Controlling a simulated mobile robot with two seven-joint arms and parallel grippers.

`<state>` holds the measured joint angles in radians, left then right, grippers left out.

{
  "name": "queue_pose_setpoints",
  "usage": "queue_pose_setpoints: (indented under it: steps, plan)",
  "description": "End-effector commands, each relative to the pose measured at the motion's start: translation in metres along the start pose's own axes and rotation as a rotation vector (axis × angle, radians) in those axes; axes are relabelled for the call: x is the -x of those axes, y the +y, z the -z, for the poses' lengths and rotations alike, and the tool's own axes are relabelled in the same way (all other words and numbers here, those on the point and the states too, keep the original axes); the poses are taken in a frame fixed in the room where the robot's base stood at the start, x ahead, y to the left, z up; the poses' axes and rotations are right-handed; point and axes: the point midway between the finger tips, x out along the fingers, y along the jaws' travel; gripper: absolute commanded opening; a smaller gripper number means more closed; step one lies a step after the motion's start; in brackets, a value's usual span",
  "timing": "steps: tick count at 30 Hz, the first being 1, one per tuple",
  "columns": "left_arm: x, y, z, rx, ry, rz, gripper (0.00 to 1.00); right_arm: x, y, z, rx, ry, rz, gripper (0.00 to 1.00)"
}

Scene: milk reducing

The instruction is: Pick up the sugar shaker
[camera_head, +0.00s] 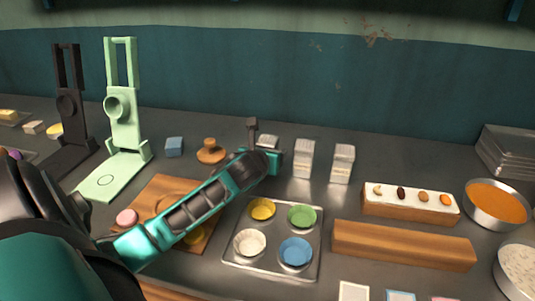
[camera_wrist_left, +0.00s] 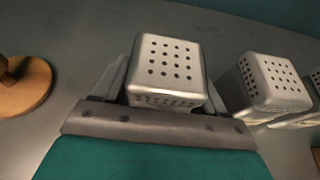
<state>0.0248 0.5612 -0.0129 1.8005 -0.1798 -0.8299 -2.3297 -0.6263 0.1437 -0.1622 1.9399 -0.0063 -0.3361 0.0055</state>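Three metal shakers with perforated lids stand in a row at the back of the counter; I cannot read their labels. The leftmost shaker (camera_head: 268,141) is mostly hidden behind my left gripper (camera_head: 262,150) in the head view. In the left wrist view this shaker (camera_wrist_left: 166,68) stands upright between the two spread fingers of the left gripper (camera_wrist_left: 164,88). The fingers flank it and do not look closed on it. The middle shaker (camera_head: 304,158) also shows in the left wrist view (camera_wrist_left: 268,82). The right shaker (camera_head: 342,163) stands beside it. My right gripper is not in view.
A round wooden object (camera_head: 211,151) and a blue block (camera_head: 174,147) stand left of the shakers. A metal tray (camera_head: 232,255) with several coloured cups lies in front. A wooden holder (camera_head: 410,212) stands at right, near an orange-filled bowl (camera_head: 497,205). My left arm crosses above a wooden board (camera_head: 163,190).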

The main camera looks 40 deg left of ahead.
Motion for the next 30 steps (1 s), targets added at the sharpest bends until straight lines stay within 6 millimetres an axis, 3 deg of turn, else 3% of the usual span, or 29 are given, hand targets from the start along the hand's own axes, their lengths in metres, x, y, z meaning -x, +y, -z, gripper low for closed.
queue_pose_setpoints:
  steps: [2, 15, 23, 30]
  plan:
    - [0.0, 0.0, 0.0, 0.0, 0.0, 0.0, 0.64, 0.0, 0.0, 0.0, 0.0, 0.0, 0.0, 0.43]
    - [0.0, 0.0, 0.0, 0.0, 0.0, 0.0, 0.22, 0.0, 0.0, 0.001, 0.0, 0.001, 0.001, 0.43]
    - [0.001, 0.0, -0.002, 0.0, -0.002, 0.0, 0.22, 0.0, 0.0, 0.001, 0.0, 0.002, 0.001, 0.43]
    - [0.008, 0.0, -0.022, -0.001, -0.007, 0.0, 0.22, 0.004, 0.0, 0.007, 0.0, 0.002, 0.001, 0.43]
